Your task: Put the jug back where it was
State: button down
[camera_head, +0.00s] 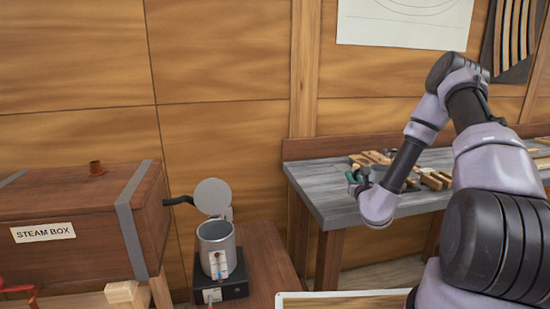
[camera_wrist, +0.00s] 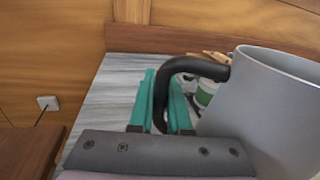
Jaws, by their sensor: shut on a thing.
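The jug (camera_wrist: 270,105) is a grey metal vessel with a black handle (camera_wrist: 185,65), large at the right of the wrist view. My gripper (camera_wrist: 160,100) has teal fingers on both sides of the handle and is shut on it. The jug looks roughly upright, and its base is out of frame. In the head view my gripper is mostly hidden behind my wrist, at the left part of the grey bench (camera_head: 335,205). I cannot make out the jug there, nor tell whether it touches the bench top.
A green and white object (camera_wrist: 205,92) shows behind the handle. Wooden tools (camera_head: 430,180) lie farther right on the bench. At left, a metal pot (camera_head: 215,240) with its lid raised stands on a black base (camera_head: 235,288) beside the steam box (camera_head: 70,215). A wall rises behind the bench.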

jog(key=s+r, duration=0.3)
jog(key=s, duration=0.2)
jog(key=s+a+f+n+g+y, duration=0.25)
jog(key=a+n+y, duration=0.2)
jog(key=a, duration=0.35)
jog(key=s+a+f+n+g+y, duration=0.1)
jog(key=a+n+g+y, duration=0.2)
jog(key=a+y, duration=0.3)
jog(key=s+a+f+n+g+y, duration=0.1)
jog(key=a+n+g+y, duration=0.25)
jog(key=a, duration=0.55)
jog(key=s+a+f+n+g, duration=0.3)
jog(key=s+f+n+g, duration=0.35)
jog(key=s+g, duration=0.35)
jog(key=s+a+f+n+g, duration=0.3)
jog(key=s+f+n+g, duration=0.2)
jog(key=s+n+g, duration=0.3)
jog(key=shift+m+g, duration=0.45)
jog(key=shift+g, duration=0.05)
jog(key=shift+s+d+f, duration=0.1)
jog(key=shift+s+f, duration=0.05)
jog(key=shift+f, duration=0.85)
jog(key=shift+s+d+f, duration=0.1)
jog(key=shift+s+f, duration=0.1)
jog(key=shift+f, duration=0.85)
jog(key=shift+s+f, duration=0.15)
jog(key=shift+f, duration=0.85)
jog(key=shift+f, duration=0.55)
jog(key=c, duration=0.8)
grip_release()
